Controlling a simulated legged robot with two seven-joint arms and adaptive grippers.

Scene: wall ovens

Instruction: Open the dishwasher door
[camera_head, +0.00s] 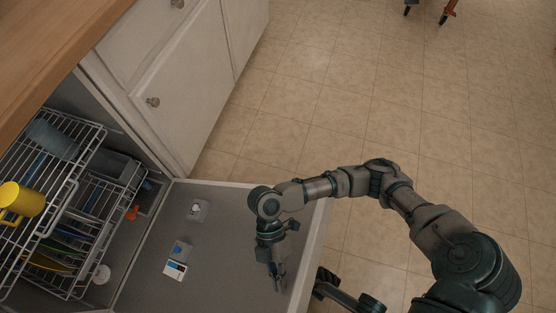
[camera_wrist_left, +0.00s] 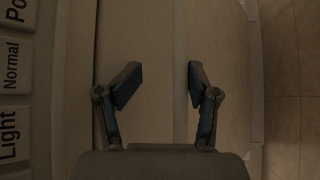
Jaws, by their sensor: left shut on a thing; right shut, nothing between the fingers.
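The dishwasher door (camera_head: 225,235) is swung down in the head view, its grey inner face turned up. My right gripper (camera_head: 277,275) is shut and empty, over the inner face near the door's outer edge. In the left wrist view my left gripper (camera_wrist_left: 160,85) is shut on part of the dishwasher door, a pale band between its spaced fingers. Buttons marked Light and Normal (camera_wrist_left: 10,95) show beside it.
The upper rack (camera_head: 45,215) holds a yellow mug (camera_head: 20,203); plates stand in the lower rack. White cabinets (camera_head: 190,90) and a wooden counter (camera_head: 50,45) stand beside the dishwasher. The tiled floor (camera_head: 330,90) beyond is largely clear.

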